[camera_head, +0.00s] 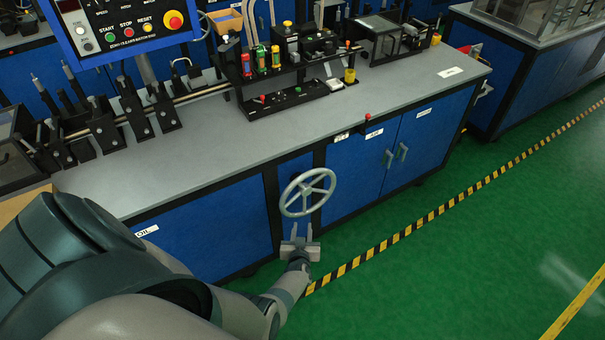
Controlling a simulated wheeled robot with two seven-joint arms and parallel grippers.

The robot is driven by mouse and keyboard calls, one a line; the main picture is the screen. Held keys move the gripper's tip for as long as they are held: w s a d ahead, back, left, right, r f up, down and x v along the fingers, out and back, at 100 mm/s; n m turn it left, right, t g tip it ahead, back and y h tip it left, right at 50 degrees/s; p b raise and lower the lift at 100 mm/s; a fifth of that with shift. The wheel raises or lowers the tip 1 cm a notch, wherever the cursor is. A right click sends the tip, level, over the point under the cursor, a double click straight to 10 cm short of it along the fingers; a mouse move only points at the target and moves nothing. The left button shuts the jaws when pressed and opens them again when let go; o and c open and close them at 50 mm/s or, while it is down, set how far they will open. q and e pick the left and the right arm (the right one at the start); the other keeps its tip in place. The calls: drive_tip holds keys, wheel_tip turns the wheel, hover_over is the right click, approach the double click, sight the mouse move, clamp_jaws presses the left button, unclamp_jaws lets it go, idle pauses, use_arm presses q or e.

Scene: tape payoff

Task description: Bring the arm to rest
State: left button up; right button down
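My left arm comes in from the lower left and reaches up to the front of the workbench. My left gripper (301,233) is just below a grey spoked handwheel (308,190) on the bench's front. Its two fingers point up with a gap between them, and nothing shows between them. The gripper looks apart from the wheel rim, though the depth between them is hard to judge. My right gripper is not in view.
The blue workbench with a grey top (220,150) carries a tape machine line and a control panel (125,25). Blue cabinet doors (405,140) are right of the wheel. Green floor (450,270) with a yellow-black stripe (415,225) is open at the right.

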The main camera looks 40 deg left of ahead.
use_arm(q)
drive_tip(key=shift+s, duration=0.1)
idle(0.6)
drive_tip(key=s+d+f+m+g+h+b, duration=0.25)
drive_tip(key=s+d+f, duration=0.35)
drive_tip(key=s+f, duration=0.5)
drive_tip(key=s+d+f+m+g+h+b, duration=0.1)
drive_tip(key=s+d+f+m+h+b, duration=0.3)
drive_tip(key=s+f, duration=0.8)
drive_tip(key=s+d+f+m+g+b, duration=0.1)
drive_tip(key=s+f+g, duration=0.1)
drive_tip(key=s, duration=0.7)
drive_tip(key=s+d+f+g+b, duration=0.1)
drive_tip(key=s+f, duration=0.3)
drive_tip(key=s, duration=0.6)
drive_tip(key=s+d+f+m+g+h+b, duration=0.1)
drive_tip(key=s+d+f+g, duration=0.2)
drive_tip(key=s, duration=0.7)
drive_tip(key=shift+s+f+m+g+b, duration=0.15)
drive_tip(key=shift+f+m+g+b, duration=0.25)
drive_tip(key=shift+f, duration=0.1)
drive_tip(key=shift+d, duration=0.1)
